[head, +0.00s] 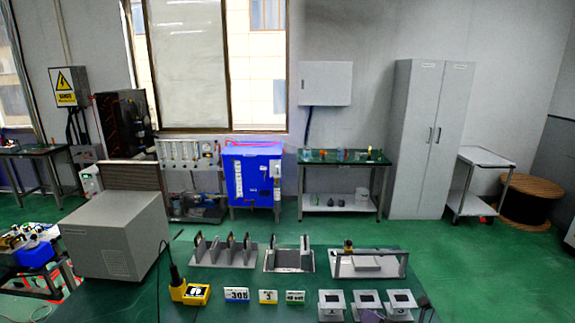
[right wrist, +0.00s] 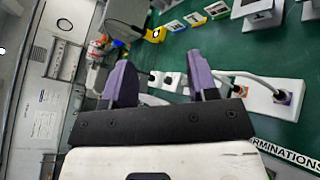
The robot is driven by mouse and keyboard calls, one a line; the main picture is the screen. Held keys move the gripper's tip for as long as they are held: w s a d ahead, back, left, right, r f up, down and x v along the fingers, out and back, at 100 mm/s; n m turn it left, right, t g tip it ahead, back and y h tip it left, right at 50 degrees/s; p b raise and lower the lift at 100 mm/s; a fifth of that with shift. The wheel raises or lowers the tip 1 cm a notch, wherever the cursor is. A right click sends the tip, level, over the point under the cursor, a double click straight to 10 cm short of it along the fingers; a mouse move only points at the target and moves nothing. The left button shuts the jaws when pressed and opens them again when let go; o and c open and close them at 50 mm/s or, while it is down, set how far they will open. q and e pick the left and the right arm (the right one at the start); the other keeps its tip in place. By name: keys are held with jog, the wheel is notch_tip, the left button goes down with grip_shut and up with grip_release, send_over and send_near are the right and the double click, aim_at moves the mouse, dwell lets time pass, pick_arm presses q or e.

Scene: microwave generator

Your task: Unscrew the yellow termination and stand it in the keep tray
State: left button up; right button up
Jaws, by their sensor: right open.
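My right gripper (head: 396,313) is only partly in view at the bottom right of the head view. In the right wrist view its two purple fingers (right wrist: 158,64) stand wide apart, with nothing between them. A small yellow-and-black piece (head: 348,246) stands on a grey bar fixture (head: 390,258) on the bench; I cannot tell whether it is the yellow termination. I cannot identify the keep tray. My left gripper is not in view.
Slotted grey racks (head: 222,252) stand along the bench's far side. A yellow-and-black device (head: 190,293), small number cards (head: 237,296) and grey stands with dark square tops (head: 331,295) sit nearer. A big grey cabinet-like box (head: 115,240) stands at the left.

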jog(key=s+d+f+g+h, duration=0.3)
jog(key=d+f+g, duration=0.1)
jog(key=f, duration=0.1)
jog(key=s+d+f+n+g+h, duration=0.1)
jog(key=s+d+f+g+h, duration=0.2)
jog(key=f, duration=0.3)
jog(key=s+d+f+g+h, duration=0.3)
jog(key=s+d+f+g, duration=0.2)
jog(key=f, duration=0.1)
jog(key=shift+s+n+g, duration=0.25)
jog(key=shift+n+g, duration=0.05)
jog(key=shift+n, duration=0.1)
jog(key=shift+s+d+g+h, duration=0.2)
jog(key=shift+s+g+h, duration=0.1)
jog(key=shift+s, duration=0.2)
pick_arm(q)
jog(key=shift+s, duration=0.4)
pick_arm(e)
jog(key=shift+m, duration=0.3)
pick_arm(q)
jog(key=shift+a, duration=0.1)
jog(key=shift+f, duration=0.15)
pick_arm(e)
jog(key=shift+f, duration=0.1)
